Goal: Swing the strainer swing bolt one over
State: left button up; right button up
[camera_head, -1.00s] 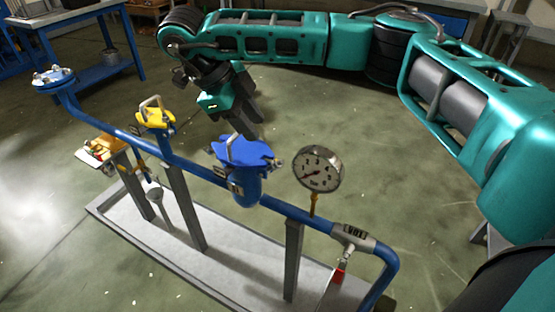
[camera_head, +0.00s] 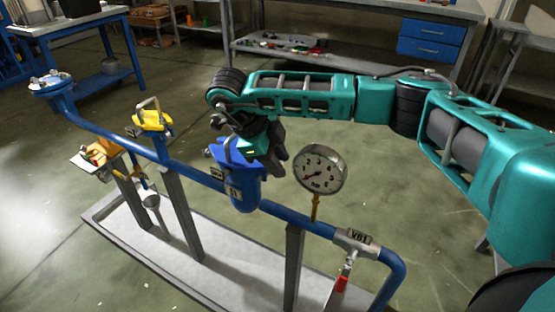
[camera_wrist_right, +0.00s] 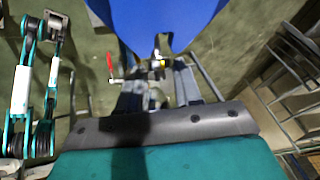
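The blue strainer (camera_head: 244,190) stands on the blue pipe, left of the round pressure gauge. Its flat blue lid (camera_head: 224,155) is partly hidden by my right gripper (camera_head: 277,163), which is at the lid's right side. The swing bolt there is hidden in the head view. In the right wrist view the blue lid (camera_wrist_right: 165,18) fills the top, and my right gripper's fingers (camera_wrist_right: 158,88) are apart, pointing at its edge. A small metal piece (camera_wrist_right: 157,63) shows between them, too blurred to name surely.
The pressure gauge (camera_head: 321,170) stands close to the right of my gripper. A valve with a red handle (camera_head: 343,283) is further right. A yellow fitting (camera_head: 152,121) with a metal handle is on the pipe to the left. A workbench (camera_head: 350,65) stands behind.

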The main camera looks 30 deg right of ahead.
grip_shut()
jog(key=shift+w+a+r+g+h+p, duration=0.2)
jog(key=shift+w+g+h+p, duration=0.15)
jog(key=shift+g+p, duration=0.2)
grip_release()
jog(key=p+v, duration=0.4)
jog(key=v, duration=0.9)
jog(key=shift+d, duration=0.1)
